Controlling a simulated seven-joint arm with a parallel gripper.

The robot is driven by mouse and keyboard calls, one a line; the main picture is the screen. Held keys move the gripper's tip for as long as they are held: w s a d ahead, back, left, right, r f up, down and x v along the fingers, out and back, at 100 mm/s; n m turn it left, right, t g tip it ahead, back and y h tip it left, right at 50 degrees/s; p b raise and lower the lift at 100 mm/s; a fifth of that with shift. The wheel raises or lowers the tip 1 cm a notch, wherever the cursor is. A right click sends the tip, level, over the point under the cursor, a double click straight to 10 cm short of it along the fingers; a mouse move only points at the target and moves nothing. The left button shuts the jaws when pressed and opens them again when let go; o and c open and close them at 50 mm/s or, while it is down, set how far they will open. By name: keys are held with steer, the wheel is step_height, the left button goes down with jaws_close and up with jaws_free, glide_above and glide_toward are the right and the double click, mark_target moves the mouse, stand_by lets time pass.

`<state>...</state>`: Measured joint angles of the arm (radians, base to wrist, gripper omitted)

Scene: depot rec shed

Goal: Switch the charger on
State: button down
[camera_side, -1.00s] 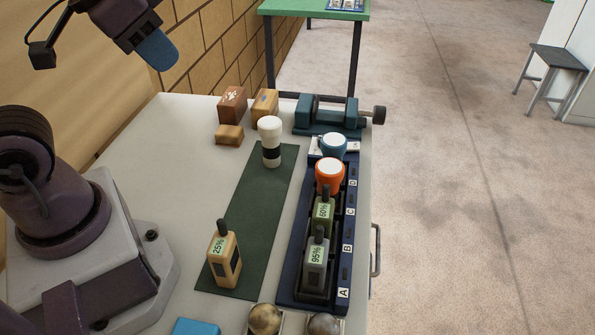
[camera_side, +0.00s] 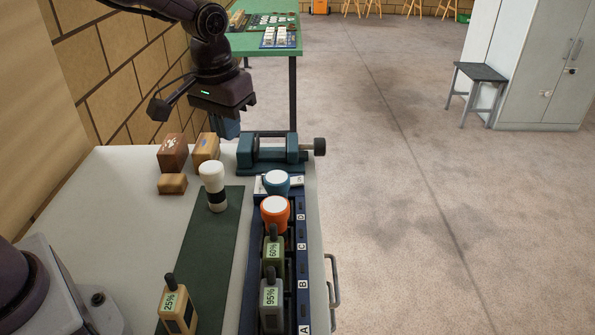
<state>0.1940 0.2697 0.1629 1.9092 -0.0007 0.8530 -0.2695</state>
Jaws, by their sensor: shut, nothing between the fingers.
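The charger (camera_side: 250,296) is a long dark blue rack with bays lettered A to D along its right side. A grey battery marked 95% (camera_side: 271,300) and a green battery marked 60% (camera_side: 273,250) stand upright in it. An orange white-topped piece (camera_side: 275,213) stands toward the D end. A blue white-topped piece (camera_side: 277,181) is at the far end, by a pale panel (camera_side: 297,181). No switch can be made out for certain. My gripper (camera_side: 228,130) is shut and empty, pointing down beyond the charger's far end, left of the vise; its exact height is unclear.
A teal vise (camera_side: 270,152) stands behind the charger. Wooden blocks (camera_side: 172,153) are left of it. A white-topped cylinder (camera_side: 213,187) and a tan 25% battery (camera_side: 176,310) stand on the green mat (camera_side: 208,255). The white tabletop (camera_side: 125,215) is clear at left.

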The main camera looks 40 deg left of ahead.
mark_target(299, 180)
steer(key=w+f+n, duration=0.1)
steer(key=w+f, duration=0.1)
steer(key=w, duration=0.1)
steer(key=w+f+n, duration=0.1)
steer(key=w+f, duration=0.1)
steer(key=w, duration=0.1)
steer(key=w+f+n+y, duration=0.1)
steer(key=w+f, duration=0.2)
steer(key=shift+w+d+f, duration=0.1)
steer(key=shift+w, duration=0.3)
steer(key=w+n, duration=0.1)
steer(key=w, duration=0.1)
steer(key=w+r+n+t, duration=0.1)
steer(key=w+n, duration=0.1)
steer(key=shift+w+r, duration=0.2)
steer(key=shift+w, duration=0.05)
steer(key=x, duration=1.3)
steer(key=shift+d, duration=0.2)
steer(key=shift+w+f, duration=0.1)
steer(key=shift+f, duration=0.35)
steer(key=shift+d+f+y, duration=0.1)
steer(key=shift+y, duration=0.2)
